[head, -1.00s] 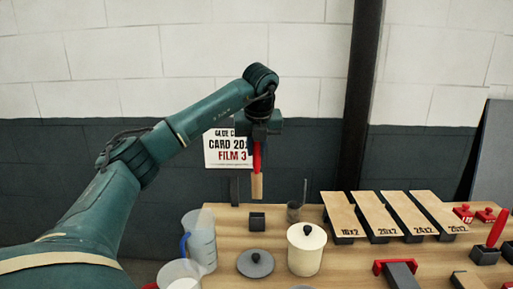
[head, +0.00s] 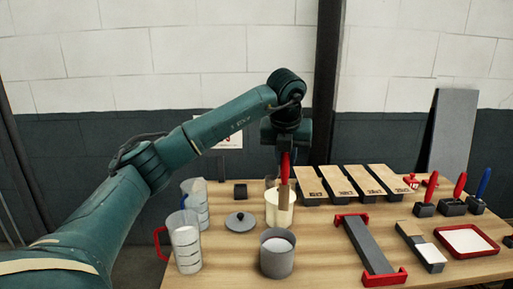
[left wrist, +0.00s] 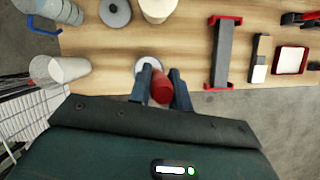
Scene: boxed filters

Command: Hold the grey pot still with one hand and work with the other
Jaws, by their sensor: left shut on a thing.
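The grey pot (head: 277,262) stands upright and open near the table's front edge, with something white inside. My left gripper (head: 287,152) is shut on the red handle of a tool (head: 285,168). The tool hangs upright, its tan flat end down, in front of the cream pot (head: 271,215) in the head view and above the table. In the left wrist view, the red handle (left wrist: 161,92) sits between my fingers (left wrist: 160,88), and the grey pot's white contents (left wrist: 148,64) show just beyond it. The tool looks apart from the grey pot. My right gripper is not in view.
A red-handled jug (head: 186,243) and a blue-handled jug (head: 196,198) stand left. A grey lid (head: 241,222) lies behind the pot. A grey bar with red ends (head: 368,246) and a red tray (head: 466,240) lie right. Several boards (head: 339,182) line the back.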

